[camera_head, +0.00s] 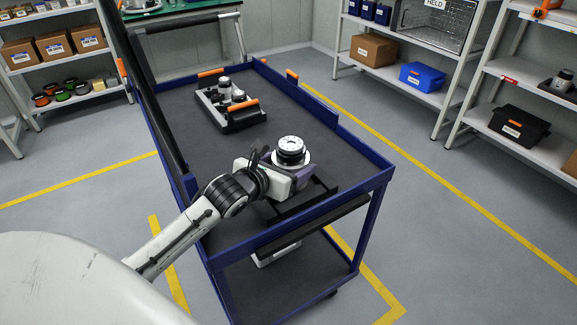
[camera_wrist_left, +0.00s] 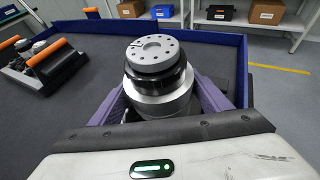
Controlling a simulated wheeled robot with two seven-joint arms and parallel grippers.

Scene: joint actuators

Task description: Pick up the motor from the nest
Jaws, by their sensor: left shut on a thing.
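The motor (camera_head: 291,150) is a silver and black round actuator with a ring of holes on its top face. It stands upright over a black nest (camera_head: 315,193) at the near end of the cart. My left gripper (camera_head: 297,172) is shut on the motor's lower body. In the left wrist view the motor (camera_wrist_left: 156,72) sits between the two purple-grey fingers of my left gripper (camera_wrist_left: 160,103). The fingers partly hide its base, and I cannot tell whether it touches the nest.
The blue-rimmed cart (camera_head: 350,150) has a dark top with raised edges. A black tray with orange handles (camera_head: 232,112) holds silver parts at its far end. The surface between is mostly clear. Shelves (camera_head: 420,90) with boxes stand behind, and a black bar runs along the cart's left side.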

